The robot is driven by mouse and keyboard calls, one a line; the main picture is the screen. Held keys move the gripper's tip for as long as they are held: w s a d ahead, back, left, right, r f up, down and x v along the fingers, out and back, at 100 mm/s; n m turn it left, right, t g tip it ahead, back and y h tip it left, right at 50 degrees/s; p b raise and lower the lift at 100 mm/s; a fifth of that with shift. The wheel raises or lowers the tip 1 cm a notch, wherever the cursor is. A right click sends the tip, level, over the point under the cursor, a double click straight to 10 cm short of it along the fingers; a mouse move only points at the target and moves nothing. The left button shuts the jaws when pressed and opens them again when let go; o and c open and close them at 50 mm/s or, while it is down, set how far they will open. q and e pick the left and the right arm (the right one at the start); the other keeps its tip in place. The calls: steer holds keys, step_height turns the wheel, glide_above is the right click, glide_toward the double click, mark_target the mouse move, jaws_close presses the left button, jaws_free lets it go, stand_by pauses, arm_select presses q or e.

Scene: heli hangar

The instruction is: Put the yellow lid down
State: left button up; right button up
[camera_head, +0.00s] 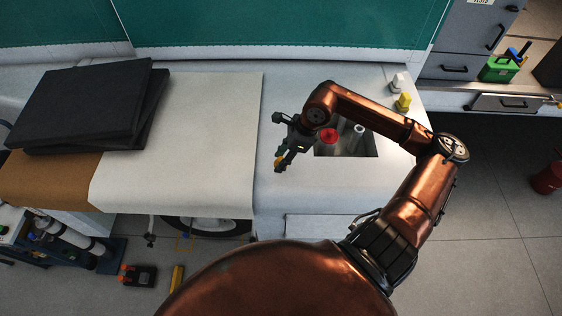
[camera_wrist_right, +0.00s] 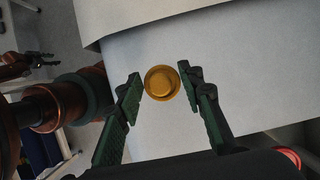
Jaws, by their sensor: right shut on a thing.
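The yellow lid (camera_wrist_right: 161,82) is small and round and shows between the fingertips of my right gripper in the wrist view. My right gripper (camera_head: 281,143) is shut on it. In the head view a little of the yellow lid (camera_head: 280,161) shows at the fingertips, mostly hidden by the fingers. The gripper is over the pale worktop (camera_head: 285,195), left of the dark recess. I cannot tell the exact gap between the lid and the surface.
A steel-lined recess (camera_head: 348,148) is right of the gripper; a round red thing (camera_head: 328,135) and a white ring (camera_head: 359,129) show there. A yellow container (camera_head: 403,102) and a white one (camera_head: 397,82) stand at the back right. A pale sheet (camera_head: 190,150) and dark panels (camera_head: 85,105) lie left.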

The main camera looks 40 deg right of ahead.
steer(key=shift+w+f, duration=0.2)
steer(key=shift+f, duration=0.15)
step_height(320, 180, down, 2)
steer(key=shift+f+p, duration=0.15)
steer(key=shift+p, duration=0.8)
steer(key=shift+d+f, duration=0.15)
steer(key=shift+f, duration=0.35)
steer(key=shift+f, duration=0.1)
steer(key=shift+f, duration=0.15)
steer(key=o, duration=0.8)
steer(key=shift+o, duration=0.2)
steer(key=shift+r, duration=0.2)
